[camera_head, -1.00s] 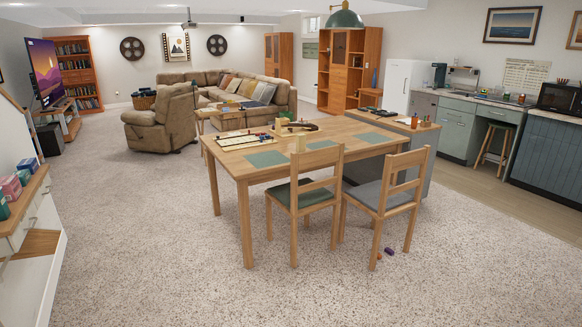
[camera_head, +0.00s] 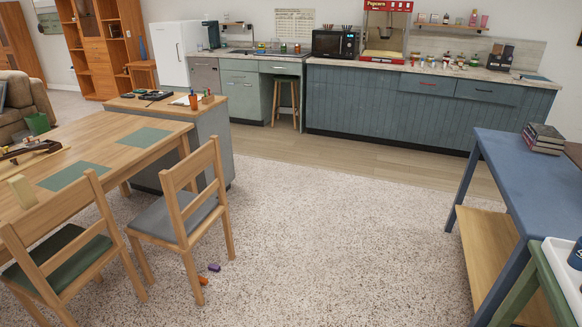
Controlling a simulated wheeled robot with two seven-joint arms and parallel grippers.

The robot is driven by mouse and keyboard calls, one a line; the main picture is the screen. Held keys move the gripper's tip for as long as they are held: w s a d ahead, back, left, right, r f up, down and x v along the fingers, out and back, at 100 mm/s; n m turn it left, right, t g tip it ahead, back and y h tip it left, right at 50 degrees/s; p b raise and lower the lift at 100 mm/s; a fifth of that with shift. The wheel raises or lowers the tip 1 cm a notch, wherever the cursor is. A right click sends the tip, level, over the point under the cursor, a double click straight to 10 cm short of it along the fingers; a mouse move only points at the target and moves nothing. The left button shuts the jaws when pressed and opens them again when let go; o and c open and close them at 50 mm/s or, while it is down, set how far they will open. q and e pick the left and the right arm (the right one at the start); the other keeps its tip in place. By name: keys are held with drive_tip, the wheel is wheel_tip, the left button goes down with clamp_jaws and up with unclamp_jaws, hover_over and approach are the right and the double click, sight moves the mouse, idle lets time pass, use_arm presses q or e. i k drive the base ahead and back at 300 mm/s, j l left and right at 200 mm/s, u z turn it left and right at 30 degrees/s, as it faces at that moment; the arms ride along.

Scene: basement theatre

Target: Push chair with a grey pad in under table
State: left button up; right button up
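The chair with a grey pad (camera_head: 180,209) stands on the carpet at the lower left, upright, at the near side of the wooden table (camera_head: 138,154). Its backrest faces me and it stands at least partly out from the table's near edge. A second chair with a dark green pad (camera_head: 60,253) stands to its left, cut off by the frame's lower edge. Neither of my grippers is in view.
A purple object (camera_head: 214,267) and an orange one (camera_head: 203,280) lie on the carpet by the chair. A grey cabinet (camera_head: 211,143) stands beyond it. A blue table (camera_head: 530,180) stands at the right. The carpet between is clear.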

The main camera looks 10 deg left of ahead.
sight(176, 221)
drive_tip(key=i+l, duration=0.15)
drive_tip(key=i, duration=0.8)
drive_tip(key=i+l, duration=0.15)
drive_tip(key=i, duration=0.75)
